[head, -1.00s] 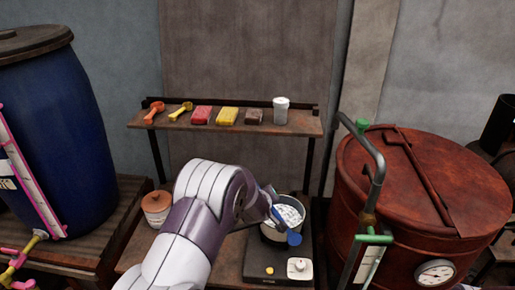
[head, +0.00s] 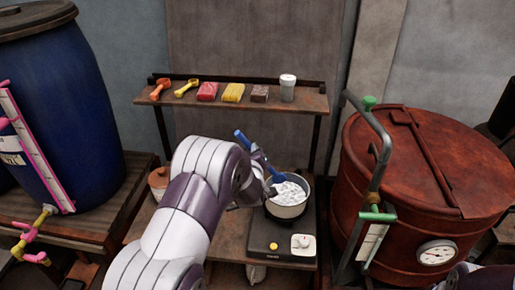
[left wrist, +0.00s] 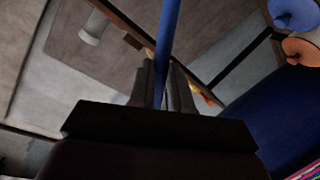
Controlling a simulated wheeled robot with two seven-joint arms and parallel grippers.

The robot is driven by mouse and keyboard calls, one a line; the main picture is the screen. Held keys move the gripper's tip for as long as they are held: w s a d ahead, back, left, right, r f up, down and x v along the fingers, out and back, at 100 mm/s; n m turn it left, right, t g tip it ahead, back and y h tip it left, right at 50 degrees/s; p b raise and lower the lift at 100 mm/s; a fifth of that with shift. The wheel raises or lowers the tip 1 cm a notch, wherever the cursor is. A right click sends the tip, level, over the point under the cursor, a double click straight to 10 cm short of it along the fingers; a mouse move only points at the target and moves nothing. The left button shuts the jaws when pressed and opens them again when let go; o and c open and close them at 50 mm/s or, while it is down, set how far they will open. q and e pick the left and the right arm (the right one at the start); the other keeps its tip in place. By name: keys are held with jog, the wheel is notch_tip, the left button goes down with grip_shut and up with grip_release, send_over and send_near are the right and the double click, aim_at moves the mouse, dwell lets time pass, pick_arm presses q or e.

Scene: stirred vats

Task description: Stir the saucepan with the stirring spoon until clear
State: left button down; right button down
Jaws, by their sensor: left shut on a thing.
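The saucepan (head: 287,211) is a small metal pot on a dark hot plate, with white lumpy contents (head: 291,192) visible inside. The stirring spoon (head: 241,136) is blue and tilted, its handle end up and left and its lower part reaching the pan's left inner side. Its lowest end is hard to make out among the contents. My left gripper (head: 262,167) is shut on the spoon's handle, just above and left of the pan rim. In the left wrist view the blue handle (left wrist: 165,40) stands between the fingers. My right gripper is out of view.
The hot plate (head: 262,236) has a yellow button and a white dial. A shelf (head: 212,100) behind holds scoops, coloured blocks and a pale cup (head: 288,88). A rusty red vat (head: 420,170) stands right, a blue barrel (head: 60,110) left, a lidded jar (head: 158,180) behind my arm.

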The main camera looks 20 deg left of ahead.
pick_arm(q)
notch_tip(320, 180, down, 10)
jog(key=w+d+b, duration=0.2)
jog(key=b, duration=0.6)
jog(key=shift+w+d+r, duration=0.2)
jog(key=shift+w+d, duration=0.05)
jog(key=shift+w, duration=0.05)
jog(key=shift+s, duration=0.1)
